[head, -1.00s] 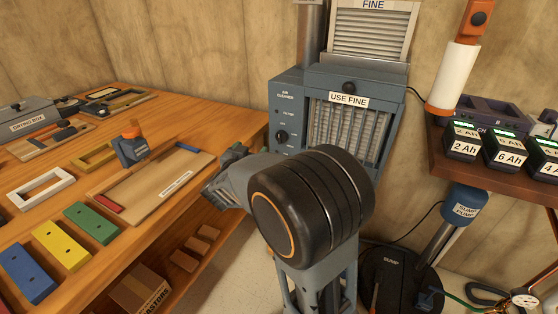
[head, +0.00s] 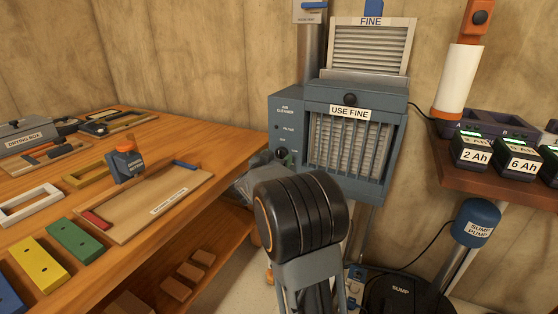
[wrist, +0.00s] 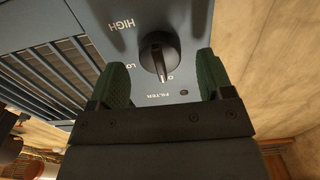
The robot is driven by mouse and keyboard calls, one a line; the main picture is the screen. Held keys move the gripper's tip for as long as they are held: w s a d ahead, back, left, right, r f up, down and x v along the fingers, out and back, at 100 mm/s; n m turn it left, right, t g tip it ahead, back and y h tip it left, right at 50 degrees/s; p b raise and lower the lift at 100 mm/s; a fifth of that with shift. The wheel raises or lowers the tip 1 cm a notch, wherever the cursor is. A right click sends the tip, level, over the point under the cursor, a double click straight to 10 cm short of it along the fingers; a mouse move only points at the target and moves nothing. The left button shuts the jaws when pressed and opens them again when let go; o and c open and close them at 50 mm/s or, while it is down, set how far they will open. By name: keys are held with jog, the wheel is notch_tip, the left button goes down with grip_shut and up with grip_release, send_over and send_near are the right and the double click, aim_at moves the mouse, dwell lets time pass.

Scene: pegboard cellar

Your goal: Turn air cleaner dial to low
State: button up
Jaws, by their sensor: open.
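The blue-grey air cleaner (head: 288,118) stands against the wall, with its black dial (head: 282,153) on the left front panel. In the wrist view the dial (wrist: 160,55) appears upside down, with HIGH, LO and 0 marked around it. Its pale pointer line is toward 0. My gripper (wrist: 162,62) is open, with one green finger on each side of the dial. Gaps show beside the knob; I cannot tell how deep the fingers reach. In the head view my wrist hides the fingertips and the lower part of the panel.
The wooden bench (head: 225,135) stands close on the left, with a wooden tray (head: 130,225) and coloured blocks. On the right, a shelf (head: 455,178) holds battery packs above the sump pump (head: 476,222). The cleaner's grille (head: 345,145) is beside the dial.

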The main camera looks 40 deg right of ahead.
jog(key=shift+x, duration=0.85)
jog(key=shift+c, duration=0.3)
jog(key=c, duration=0.9)
jog(key=m+b, duration=0.2)
jog(key=m, duration=0.4)
jog(key=shift+f+m, duration=0.1)
jog(key=shift+m, duration=0.3)
jog(key=m+b, duration=0.2)
jog(key=m, duration=0.2)
jog(key=shift+m+b, duration=0.7)
jog(key=shift+m, duration=0.7)
